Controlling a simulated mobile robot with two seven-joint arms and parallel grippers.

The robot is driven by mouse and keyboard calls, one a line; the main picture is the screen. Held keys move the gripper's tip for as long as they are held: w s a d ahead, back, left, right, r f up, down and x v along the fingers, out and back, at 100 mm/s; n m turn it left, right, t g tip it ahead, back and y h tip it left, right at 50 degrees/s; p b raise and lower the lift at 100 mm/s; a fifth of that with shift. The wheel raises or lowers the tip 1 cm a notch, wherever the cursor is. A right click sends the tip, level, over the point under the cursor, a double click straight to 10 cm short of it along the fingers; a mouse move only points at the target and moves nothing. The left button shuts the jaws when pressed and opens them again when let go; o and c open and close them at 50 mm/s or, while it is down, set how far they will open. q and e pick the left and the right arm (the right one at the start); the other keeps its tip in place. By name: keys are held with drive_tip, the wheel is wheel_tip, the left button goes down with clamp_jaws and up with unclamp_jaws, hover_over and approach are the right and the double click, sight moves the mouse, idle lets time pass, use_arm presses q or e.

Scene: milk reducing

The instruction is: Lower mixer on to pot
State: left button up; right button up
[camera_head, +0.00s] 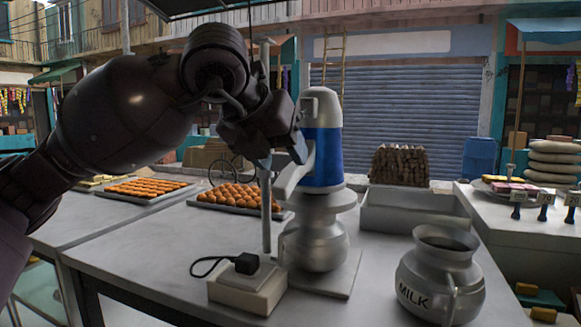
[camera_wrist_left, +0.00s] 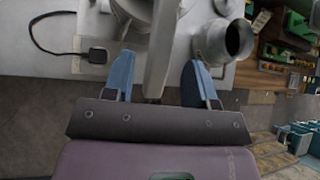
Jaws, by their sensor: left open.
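The mixer (camera_head: 322,158), silver with a blue band, hangs on a grey pole stand (camera_head: 265,200). Its wide disc is right above the silver pot (camera_head: 315,250); I cannot tell if they touch. The pot stands on the stand's base plate. My left gripper (camera_head: 281,157) is open beside the mixer's left side, near its light grey handle (camera_head: 290,182). In the left wrist view, the two blue fingers (camera_wrist_left: 158,68) lie on either side of a grey mixer part, with gaps. My right gripper is not in view.
A milk pot (camera_head: 440,275) marked MILK stands at the front right; it also shows in the left wrist view (camera_wrist_left: 228,40). A socket box with a black plug (camera_head: 246,263) is at the front left. Trays of sweets (camera_head: 240,196) and an empty grey tray (camera_head: 412,212) are behind.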

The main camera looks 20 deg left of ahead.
use_arm(q)
drive_tip(key=v, duration=0.4)
drive_tip(key=shift+s+a+r, duration=0.1)
drive_tip(key=shift+s+r, duration=0.1)
drive_tip(key=shift+s, duration=0.1)
idle(0.3)
